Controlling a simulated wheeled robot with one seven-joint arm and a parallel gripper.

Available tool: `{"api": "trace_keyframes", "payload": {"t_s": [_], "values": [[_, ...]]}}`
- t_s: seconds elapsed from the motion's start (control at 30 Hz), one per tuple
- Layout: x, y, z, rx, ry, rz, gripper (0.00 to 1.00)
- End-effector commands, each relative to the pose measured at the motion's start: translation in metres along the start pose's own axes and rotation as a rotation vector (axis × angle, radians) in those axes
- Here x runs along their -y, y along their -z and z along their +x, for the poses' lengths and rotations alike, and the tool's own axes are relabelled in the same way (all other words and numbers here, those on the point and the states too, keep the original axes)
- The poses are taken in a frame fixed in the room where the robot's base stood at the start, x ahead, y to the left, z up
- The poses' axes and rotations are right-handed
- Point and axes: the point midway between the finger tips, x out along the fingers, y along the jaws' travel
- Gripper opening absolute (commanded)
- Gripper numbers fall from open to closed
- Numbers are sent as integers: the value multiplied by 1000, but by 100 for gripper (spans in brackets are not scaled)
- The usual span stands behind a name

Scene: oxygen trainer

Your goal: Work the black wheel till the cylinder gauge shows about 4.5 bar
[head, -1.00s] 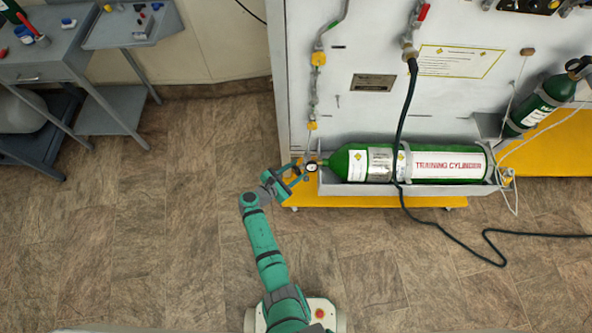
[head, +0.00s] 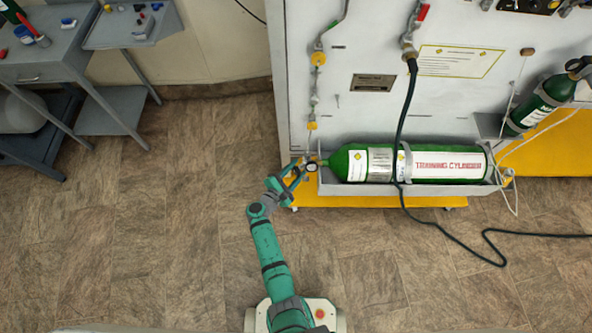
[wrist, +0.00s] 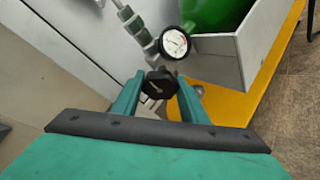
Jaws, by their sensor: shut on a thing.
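The black wheel (wrist: 159,84) has a pale pointer mark on its face and sits between my gripper's two green fingers in the wrist view. My gripper (wrist: 160,96) is shut on it. In the head view my gripper (head: 298,168) is at the left end of the green training cylinder (head: 440,164), and I cannot make out the wheel there. The cylinder gauge (wrist: 174,43) is a round white dial with a black rim, just beyond the wheel. It also shows in the head view (head: 311,167). Its needle is too small to read surely.
The cylinder lies in a grey trough (wrist: 218,58) above a yellow base (head: 380,201). A dark hose (head: 402,120) hangs across the cylinder and onto the floor. A grey bench (head: 55,58) stands at the left.

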Motion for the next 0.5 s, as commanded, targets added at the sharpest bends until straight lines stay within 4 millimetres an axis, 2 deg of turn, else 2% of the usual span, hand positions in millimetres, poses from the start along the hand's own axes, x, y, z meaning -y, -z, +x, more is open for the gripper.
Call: {"api": "trace_keyframes", "payload": {"t_s": [0.5], "values": [[-1,2,-1,-3,-42,93,17]]}}
